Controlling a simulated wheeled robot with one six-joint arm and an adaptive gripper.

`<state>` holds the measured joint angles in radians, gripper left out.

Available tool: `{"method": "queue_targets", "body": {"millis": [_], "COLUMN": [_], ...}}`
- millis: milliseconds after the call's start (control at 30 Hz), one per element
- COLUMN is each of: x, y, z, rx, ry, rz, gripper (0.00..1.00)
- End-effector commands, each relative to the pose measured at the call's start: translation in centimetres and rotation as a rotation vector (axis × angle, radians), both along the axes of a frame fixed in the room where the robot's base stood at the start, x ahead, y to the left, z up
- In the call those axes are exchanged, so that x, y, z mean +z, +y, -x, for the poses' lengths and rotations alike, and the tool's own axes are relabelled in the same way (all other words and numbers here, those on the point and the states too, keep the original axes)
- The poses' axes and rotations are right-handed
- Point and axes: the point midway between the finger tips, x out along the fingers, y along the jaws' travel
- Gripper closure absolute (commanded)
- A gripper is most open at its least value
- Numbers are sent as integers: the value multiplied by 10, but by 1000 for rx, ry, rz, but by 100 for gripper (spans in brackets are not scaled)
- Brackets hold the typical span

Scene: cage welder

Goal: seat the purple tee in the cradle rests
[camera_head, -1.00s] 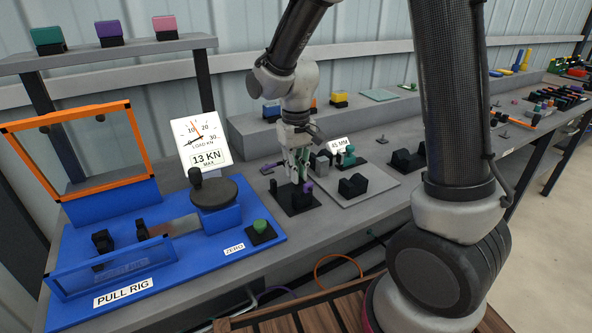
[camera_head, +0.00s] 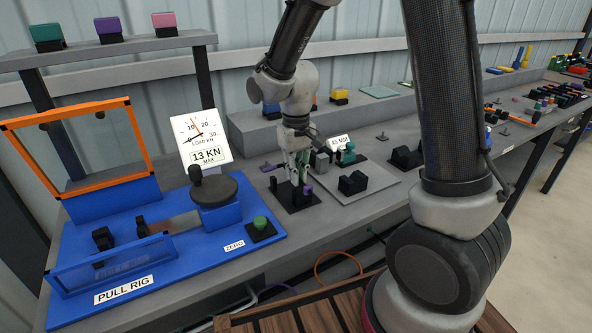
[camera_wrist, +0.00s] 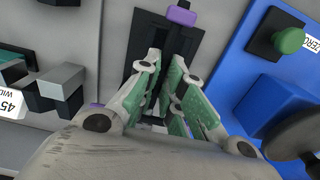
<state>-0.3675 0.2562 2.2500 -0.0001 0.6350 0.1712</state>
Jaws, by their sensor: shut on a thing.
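The purple tee (camera_head: 308,190) is mostly hidden by my fingers. One purple end shows just right of and below the fingertips in the head view. In the wrist view a purple end (camera_wrist: 182,15) shows beyond the fingertips, over the black cradle (camera_wrist: 150,30). My gripper (camera_head: 299,178) points down over the cradle, which also shows in the head view (camera_head: 297,206). It is shut on the tee; the fingers (camera_wrist: 176,85) cover the grip. I cannot tell whether the tee touches the rests.
The blue pull rig (camera_head: 170,270) with its green button (camera_head: 260,223) stands close on the left. A grey plate (camera_head: 375,185) with black blocks (camera_head: 352,183) and a 45 mm sign (camera_head: 339,143) lies close on the right. A raised shelf (camera_head: 245,130) runs behind.

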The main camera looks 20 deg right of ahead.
Motion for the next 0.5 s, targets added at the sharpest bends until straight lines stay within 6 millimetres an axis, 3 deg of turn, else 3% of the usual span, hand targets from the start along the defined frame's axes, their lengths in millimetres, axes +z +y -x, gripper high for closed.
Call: {"method": "queue_targets", "body": {"millis": [400,433,500], "x": [-10,-10,-10], "y": [0,0,0], "z": [0,0,0], "rx": [0,0,0], "ry": [0,-1,-1], "rz": [0,0,0], "gripper": [100,85,72]}}
